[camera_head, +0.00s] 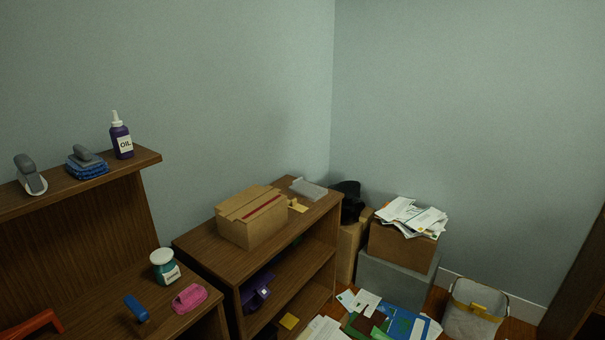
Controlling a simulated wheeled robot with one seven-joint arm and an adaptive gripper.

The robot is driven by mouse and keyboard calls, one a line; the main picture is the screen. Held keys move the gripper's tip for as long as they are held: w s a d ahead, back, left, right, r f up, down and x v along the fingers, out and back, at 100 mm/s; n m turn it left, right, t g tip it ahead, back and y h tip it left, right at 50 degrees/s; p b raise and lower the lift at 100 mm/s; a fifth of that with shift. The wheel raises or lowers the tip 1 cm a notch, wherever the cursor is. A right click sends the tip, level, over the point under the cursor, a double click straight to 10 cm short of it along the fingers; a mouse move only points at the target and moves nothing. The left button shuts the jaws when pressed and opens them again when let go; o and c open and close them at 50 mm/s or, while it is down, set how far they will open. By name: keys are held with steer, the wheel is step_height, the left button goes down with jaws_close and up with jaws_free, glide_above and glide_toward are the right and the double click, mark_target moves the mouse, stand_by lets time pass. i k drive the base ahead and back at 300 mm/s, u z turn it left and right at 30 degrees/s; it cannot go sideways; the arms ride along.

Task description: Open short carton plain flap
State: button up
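A brown cardboard carton (253,230) sits on the top of a low wooden shelf unit in the middle of the view. Its top flaps (250,203) look folded closed, with a dark red strip running along one of them. I cannot tell which flap is the plain short one. The carton's back and far sides are hidden. My gripper is not in view.
The shelf top (318,209) also holds a clear tray (308,189). Boxes with papers (413,217) and a bin (473,312) are at the right. Papers cover the floor.

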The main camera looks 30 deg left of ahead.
mark_target(228, 207)
steer(key=i, duration=1.55)
steer(key=u, duration=1.15)
